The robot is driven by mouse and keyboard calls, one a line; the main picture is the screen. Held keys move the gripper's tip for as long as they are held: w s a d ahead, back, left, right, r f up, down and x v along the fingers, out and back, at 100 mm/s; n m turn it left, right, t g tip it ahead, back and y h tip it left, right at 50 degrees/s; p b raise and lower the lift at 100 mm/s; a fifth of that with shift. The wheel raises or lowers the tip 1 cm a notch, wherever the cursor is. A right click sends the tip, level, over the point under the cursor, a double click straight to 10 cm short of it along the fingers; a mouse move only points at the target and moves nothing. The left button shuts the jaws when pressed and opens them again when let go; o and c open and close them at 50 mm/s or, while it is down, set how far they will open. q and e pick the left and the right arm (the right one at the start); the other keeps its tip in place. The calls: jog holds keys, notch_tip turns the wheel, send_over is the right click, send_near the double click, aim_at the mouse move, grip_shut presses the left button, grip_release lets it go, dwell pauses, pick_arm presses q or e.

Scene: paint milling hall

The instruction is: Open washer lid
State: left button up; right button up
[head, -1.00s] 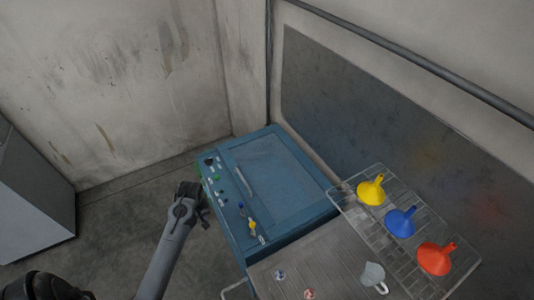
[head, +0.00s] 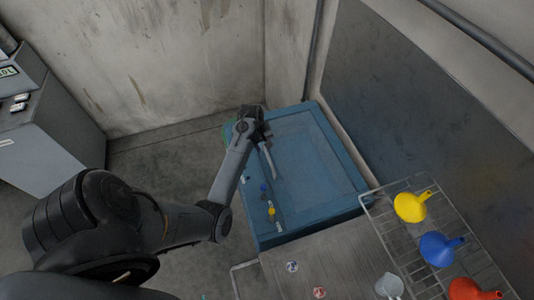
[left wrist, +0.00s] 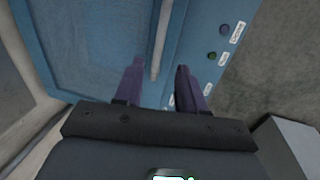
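The washer is the blue cabinet (head: 258,235) against the wall, with its blue lid (head: 312,160) lying shut on top. A pale bar handle (head: 268,160) runs along the lid's left side. My left gripper (head: 262,127) is over the handle's far end. In the left wrist view my left gripper (left wrist: 160,67) is open, with two dark purplish fingers apart. The handle (left wrist: 161,38) shows between the fingers and extends beyond their tips. I cannot tell whether they touch it. My right gripper is not in view.
Buttons and small valves (head: 270,211) line the washer's left edge. To the right, a wire rack (head: 387,222) holds yellow, blue and red funnels. A metal worktop (head: 335,262) with a pale jug (head: 389,286) adjoins the washer. A grey cabinet (head: 50,150) stands left, with open floor between.

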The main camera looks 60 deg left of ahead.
aim_at(268, 156)
pick_arm(q)
jog(key=f, duration=0.2)
jog(key=w+f, duration=0.1)
jog(key=f, duration=0.4)
jog(key=shift+w+d+f, duration=0.1)
jog(key=shift+w+f, duration=0.15)
jog(key=shift+w, duration=0.05)
grip_shut()
